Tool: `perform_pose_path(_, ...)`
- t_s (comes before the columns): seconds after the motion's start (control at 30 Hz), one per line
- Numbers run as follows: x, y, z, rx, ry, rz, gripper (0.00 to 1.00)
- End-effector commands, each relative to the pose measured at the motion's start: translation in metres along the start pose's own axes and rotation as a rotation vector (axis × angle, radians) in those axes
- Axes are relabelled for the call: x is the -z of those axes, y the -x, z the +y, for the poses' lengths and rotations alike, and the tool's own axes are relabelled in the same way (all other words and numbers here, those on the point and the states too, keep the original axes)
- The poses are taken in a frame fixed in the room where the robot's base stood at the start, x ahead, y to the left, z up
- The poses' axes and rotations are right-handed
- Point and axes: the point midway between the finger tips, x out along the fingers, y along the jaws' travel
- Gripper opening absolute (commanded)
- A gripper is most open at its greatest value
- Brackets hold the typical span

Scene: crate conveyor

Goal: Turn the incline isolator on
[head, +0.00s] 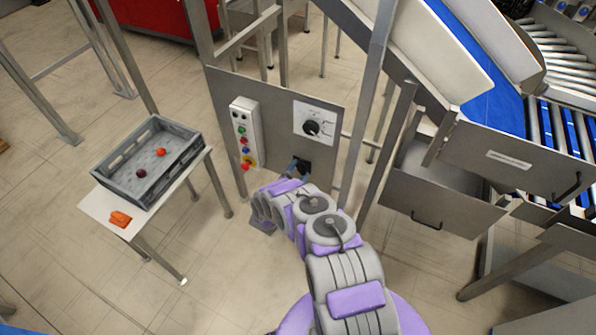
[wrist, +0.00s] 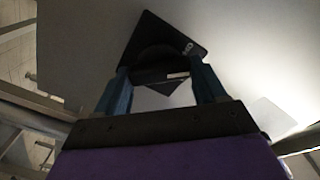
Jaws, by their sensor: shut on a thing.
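A black isolator switch with a dark rotary knob sits on a grey panel (head: 275,105). In the wrist view its black square plate (wrist: 152,28) looks tilted like a diamond, with small white marking at its right. My gripper (head: 299,167) is at the lower part of the panel. In the wrist view the two blue fingers of my gripper (wrist: 163,76) stand on either side of the knob (wrist: 158,68) and are shut on it. The knob's exact angle and most of its lettering are too dark to read.
Above the isolator is a white plate with a black dial (head: 312,128). To its left is a button box (head: 243,115) with several coloured buttons. A grey crate (head: 130,190) with two balls and an orange item (head: 120,219) are on a white table at left. Steel drawers (head: 430,205) stand at right.

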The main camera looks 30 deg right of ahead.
Motion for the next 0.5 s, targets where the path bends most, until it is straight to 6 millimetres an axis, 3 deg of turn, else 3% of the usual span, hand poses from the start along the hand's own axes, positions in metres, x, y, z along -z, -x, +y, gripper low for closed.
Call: perform_pose_path(0.5, -0.0007, -0.0004, 0.0035, -0.001, -0.469, 0.001, 0.40)
